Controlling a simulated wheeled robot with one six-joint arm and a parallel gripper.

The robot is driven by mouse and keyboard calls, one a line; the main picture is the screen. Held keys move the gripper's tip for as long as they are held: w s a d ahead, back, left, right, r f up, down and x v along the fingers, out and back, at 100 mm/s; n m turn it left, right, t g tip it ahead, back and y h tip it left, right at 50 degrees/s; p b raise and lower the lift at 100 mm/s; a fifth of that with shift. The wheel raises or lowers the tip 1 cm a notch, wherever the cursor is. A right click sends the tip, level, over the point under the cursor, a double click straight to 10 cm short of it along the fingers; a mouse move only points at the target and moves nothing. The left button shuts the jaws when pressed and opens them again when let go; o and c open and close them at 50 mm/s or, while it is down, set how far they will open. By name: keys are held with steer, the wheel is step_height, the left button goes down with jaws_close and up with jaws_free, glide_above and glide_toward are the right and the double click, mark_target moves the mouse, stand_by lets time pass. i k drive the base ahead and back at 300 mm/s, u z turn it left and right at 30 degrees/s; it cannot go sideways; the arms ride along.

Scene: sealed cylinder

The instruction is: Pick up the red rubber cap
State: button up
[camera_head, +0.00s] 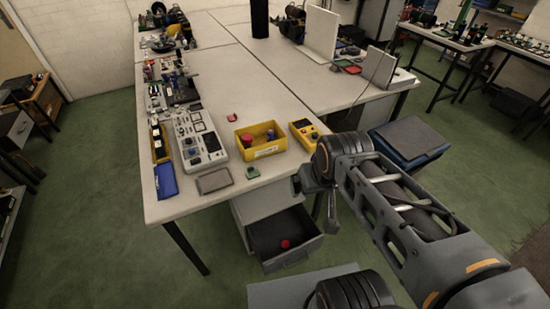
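Several small red things show, and I cannot tell for certain which is the red rubber cap. A round red object (285,244) lies in the open drawer (305,256) under the table. A flat red piece (231,117) lies on the tabletop behind the yellow bin. A rounded red object (247,140) sits at the left in the yellow bin (268,150). My gripper (318,193) hangs at the near table edge, above and to the right of the drawer in the picture. Its fingers are small and dark, partly hidden by my wrist, so its opening is unclear.
The white table (228,62) carries a grey control panel (200,140), a yellow button box (308,135), a blue tray (166,181) and a black cylinder (260,18). A blue-sided box (410,142) stands right of the table. The middle of the tabletop is clear.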

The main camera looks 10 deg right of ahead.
mark_target(285, 245)
steer(key=u, duration=0.05)
steer(key=k, duration=0.5)
steer(key=u, duration=1.7)
steer(key=i, duration=0.8)
steer(key=z, duration=1.6)
